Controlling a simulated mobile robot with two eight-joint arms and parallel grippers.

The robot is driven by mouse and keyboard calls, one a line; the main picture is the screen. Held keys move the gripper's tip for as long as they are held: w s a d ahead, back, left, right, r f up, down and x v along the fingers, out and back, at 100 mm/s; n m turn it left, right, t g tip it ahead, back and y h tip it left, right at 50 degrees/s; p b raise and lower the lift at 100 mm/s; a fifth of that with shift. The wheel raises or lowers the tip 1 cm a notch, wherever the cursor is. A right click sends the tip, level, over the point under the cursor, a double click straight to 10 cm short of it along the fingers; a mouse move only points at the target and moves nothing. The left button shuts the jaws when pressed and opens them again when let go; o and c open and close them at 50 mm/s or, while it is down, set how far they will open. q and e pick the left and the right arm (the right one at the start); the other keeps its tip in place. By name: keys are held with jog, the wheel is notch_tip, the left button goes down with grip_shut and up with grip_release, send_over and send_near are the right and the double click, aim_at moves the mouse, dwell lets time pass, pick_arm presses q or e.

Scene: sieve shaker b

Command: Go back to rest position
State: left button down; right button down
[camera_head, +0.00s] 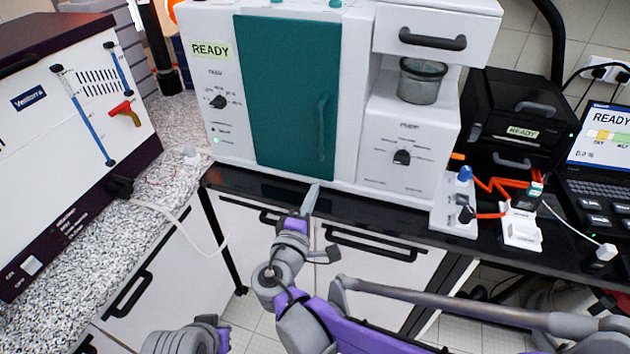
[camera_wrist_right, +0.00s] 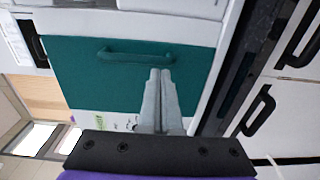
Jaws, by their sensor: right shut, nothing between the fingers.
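My right gripper (camera_head: 312,192) is shut and empty. Its pale fingers point up and forward, in front of the white machine (camera_head: 228,150) with the closed teal door (camera_head: 280,90), near the black counter edge. My left gripper is not in view; only a purple and grey part of my arm shows at the bottom left.
A panelled machine (camera_head: 40,140) stands on the speckled counter at the left. A black READY box (camera_head: 520,105), a laptop (camera_head: 600,135) and orange cables are at the right. White cabinets (camera_head: 400,285) lie below the counter.

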jog(key=s+d+f+m+g, duration=0.4)
jog(key=s+d, duration=0.2)
jog(key=d, duration=0.2)
jog(key=s+d+f+m+g, duration=0.3)
jog(key=s+d+f+g, duration=0.15)
jog(key=d, duration=0.35)
jog(key=s+f+m+g+y, duration=0.1)
jog(key=s+f+m+y, duration=0.1)
jog(key=s, duration=0.4)
jog(key=s+f+m+g+y, duration=0.2)
jog(key=s+f+m+y, duration=0.1)
jog(key=s, duration=0.4)
jog(key=shift+f+m+y, duration=0.3)
jog(key=shift+f+m, duration=0.15)
jog(key=shift+m, duration=0.75)
jog(key=shift+d, duration=0.1)
